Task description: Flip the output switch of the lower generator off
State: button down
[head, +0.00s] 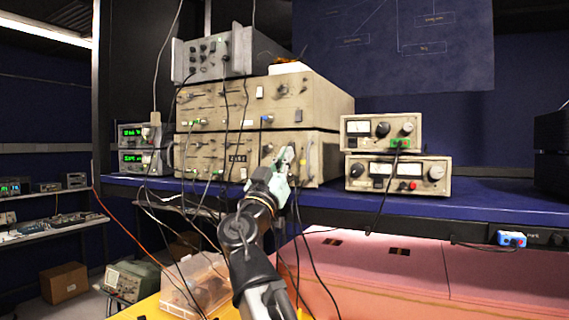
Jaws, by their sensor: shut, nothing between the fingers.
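The lower generator (215,142) is the lower of two large beige units stacked on the blue shelf. Its front has knobs, plugged leads and a small dark number display (237,158). The upper generator (220,108) sits directly on it. My gripper (287,156) is shut and empty in front of the right part of the lower generator's front, near its right handle. It covers part of that panel. A small pale rectangle (243,173) shows below the display. I cannot tell which control is the output switch, or whether the gripper touches the panel.
Black cables hang across both fronts and down beside my arm. A grey unit (213,54) tops the stack. Two smaller beige supplies (398,175) stand to the right, and green-display units (133,148) to the left. A clear plastic box (195,285) stands below.

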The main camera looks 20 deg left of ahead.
jog(key=shift+s, duration=0.2)
jog(key=b+v, duration=0.7)
jog(key=v, duration=0.6)
jog(key=shift+w+f, duration=0.25)
jog(key=shift+f+b, duration=0.1)
jog(key=shift+b, duration=0.2)
